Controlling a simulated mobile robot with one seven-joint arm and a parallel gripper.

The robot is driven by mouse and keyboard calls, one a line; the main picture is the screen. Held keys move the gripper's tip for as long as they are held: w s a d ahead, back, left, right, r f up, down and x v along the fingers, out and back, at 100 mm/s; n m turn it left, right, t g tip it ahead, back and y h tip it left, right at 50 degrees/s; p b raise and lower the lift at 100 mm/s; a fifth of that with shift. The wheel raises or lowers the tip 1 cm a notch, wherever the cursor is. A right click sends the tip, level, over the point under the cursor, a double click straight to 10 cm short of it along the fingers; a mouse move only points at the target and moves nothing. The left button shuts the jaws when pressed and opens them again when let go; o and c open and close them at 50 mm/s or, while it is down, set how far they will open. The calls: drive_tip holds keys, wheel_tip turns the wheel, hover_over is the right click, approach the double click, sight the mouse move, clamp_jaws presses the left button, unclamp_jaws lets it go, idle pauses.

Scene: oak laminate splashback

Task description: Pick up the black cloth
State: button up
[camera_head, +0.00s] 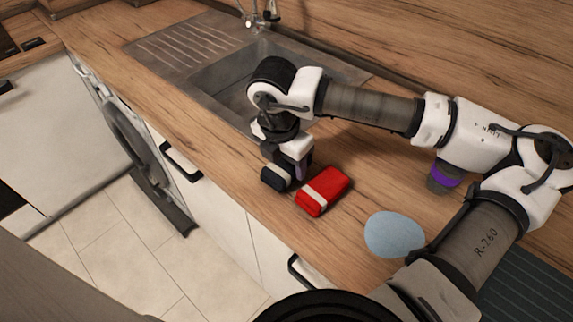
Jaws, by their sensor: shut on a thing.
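The black cloth (273,180) is a small dark folded bundle near the front edge of the wooden counter, left of the red cloth. My gripper (289,173) points down over it from above and is shut on it. The fingers and wrist hide part of the cloth. I cannot tell whether the cloth still touches the counter.
A red cloth (331,183) with a pale band lies close to the right of my gripper. A light blue round item (395,235) lies farther right. A steel sink (215,75) is behind. A dark ribbed mat (530,285) is at lower right.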

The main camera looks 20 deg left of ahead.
wheel_tip(320, 180, up, 19)
drive_tip(key=b, duration=0.3)
drive_tip(key=shift+f, duration=0.15)
